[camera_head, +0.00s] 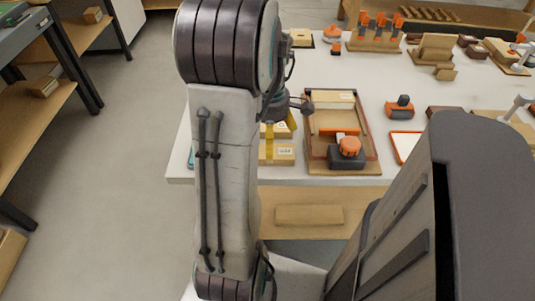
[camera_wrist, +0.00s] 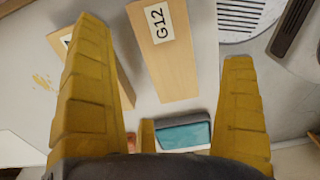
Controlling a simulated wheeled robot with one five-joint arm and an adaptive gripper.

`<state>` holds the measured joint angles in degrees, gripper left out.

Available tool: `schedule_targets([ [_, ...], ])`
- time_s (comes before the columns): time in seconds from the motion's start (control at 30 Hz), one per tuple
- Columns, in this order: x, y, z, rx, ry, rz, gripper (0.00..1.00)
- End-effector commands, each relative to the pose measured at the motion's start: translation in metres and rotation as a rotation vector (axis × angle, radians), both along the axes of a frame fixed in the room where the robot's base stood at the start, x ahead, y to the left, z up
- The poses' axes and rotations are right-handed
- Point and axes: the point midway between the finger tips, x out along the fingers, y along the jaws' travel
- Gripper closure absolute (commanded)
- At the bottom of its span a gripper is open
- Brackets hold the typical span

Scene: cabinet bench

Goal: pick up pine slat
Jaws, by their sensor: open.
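A pale wooden slat (camera_wrist: 166,65) with a white label reading G12 lies on the white bench top, between and beyond my fingers in the wrist view. A second pale wooden piece (camera_wrist: 122,75) with a partly hidden label lies left of it, mostly behind my left finger. I cannot tell which is the pine slat by name. In the head view two labelled pale pieces, a near one (camera_head: 284,153) and a far one (camera_head: 283,130), sit at the bench's left front, partly behind my arm. My gripper (camera_wrist: 164,40) has yellow fingers spread wide, empty, above them.
A teal and grey block (camera_wrist: 182,136) lies near the slat's lower end. A brown-rimmed tray (camera_head: 370,125) holding a dark tool with an orange knob (camera_head: 349,147) stands just right. A dark slotted bar (camera_wrist: 296,30) lies at upper right in the wrist view.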

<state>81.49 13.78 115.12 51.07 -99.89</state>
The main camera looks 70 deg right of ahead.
Motion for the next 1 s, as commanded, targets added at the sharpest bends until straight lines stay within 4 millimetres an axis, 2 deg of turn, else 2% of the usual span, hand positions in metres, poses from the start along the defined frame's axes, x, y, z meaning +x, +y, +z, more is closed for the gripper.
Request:
schedule_targets([
  [0.1,0.000,0.001,-0.018,0.005,0.001,0.000,0.00],
  [0.3,0.000,0.000,-0.038,0.004,0.000,0.000,0.00],
  [0.67,0.000,0.000,-0.044,0.001,0.000,0.000,0.00],
  [1.0,0.000,0.000,-0.044,0.000,0.000,0.000,0.28],
])
